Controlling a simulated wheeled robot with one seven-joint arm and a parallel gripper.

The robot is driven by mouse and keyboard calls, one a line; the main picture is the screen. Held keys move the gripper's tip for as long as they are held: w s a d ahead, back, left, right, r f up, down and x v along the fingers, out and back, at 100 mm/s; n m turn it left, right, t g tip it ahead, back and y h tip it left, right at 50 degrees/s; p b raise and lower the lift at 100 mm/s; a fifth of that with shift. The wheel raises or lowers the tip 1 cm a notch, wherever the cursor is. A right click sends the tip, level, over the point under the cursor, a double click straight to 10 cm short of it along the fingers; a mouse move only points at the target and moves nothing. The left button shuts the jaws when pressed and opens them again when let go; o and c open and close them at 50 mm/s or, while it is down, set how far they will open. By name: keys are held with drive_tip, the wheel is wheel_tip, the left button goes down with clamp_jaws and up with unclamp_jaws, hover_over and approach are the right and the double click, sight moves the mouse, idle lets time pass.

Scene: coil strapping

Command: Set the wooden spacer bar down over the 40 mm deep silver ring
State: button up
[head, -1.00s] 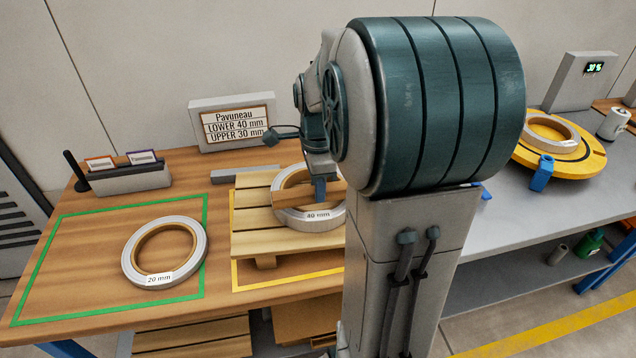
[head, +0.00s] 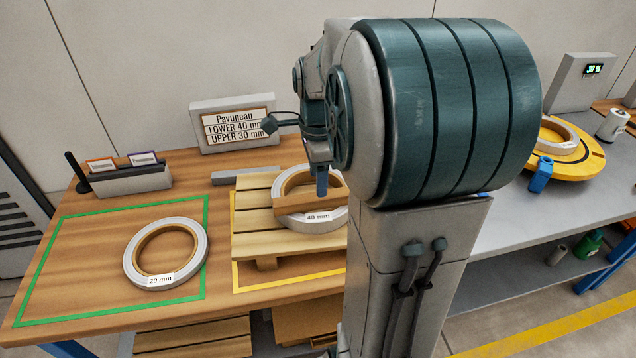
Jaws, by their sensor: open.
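The silver ring (head: 337,212) labelled 40 mm lies flat on the slatted wooden pallet (head: 256,222). The wooden spacer bar (head: 296,205) lies across the top of this ring, its right part close to my arm. My gripper (head: 321,182) shows as a blue finger just above and behind the bar. It is open, and the bar is out of its grasp. Most of the gripper is hidden by my own arm. A thinner silver ring (head: 197,245) labelled 20 mm lies on the table to the left.
A sign (head: 234,125) reads Pavuneau, lower 40 mm, upper 30 mm. A grey card holder (head: 130,180) stands at the back left. On the right, another ring (head: 565,143) lies on a yellow turntable (head: 580,165). The green-outlined area is free around the 20 mm ring.

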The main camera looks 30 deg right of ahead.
wheel_tip(320, 180, up, 9)
drive_tip(key=p, duration=0.1)
drive_tip(key=s+a+f+n+t, duration=0.1)
drive_tip(key=s+a+f+n, duration=0.3)
drive_tip(key=n, duration=0.6)
drive_tip(key=s+a+f+n+t, duration=0.1)
drive_tip(key=s+a+f+n, duration=0.4)
drive_tip(key=s+a+n, duration=0.3)
drive_tip(key=n, duration=0.3)
drive_tip(key=shift+a, duration=0.25)
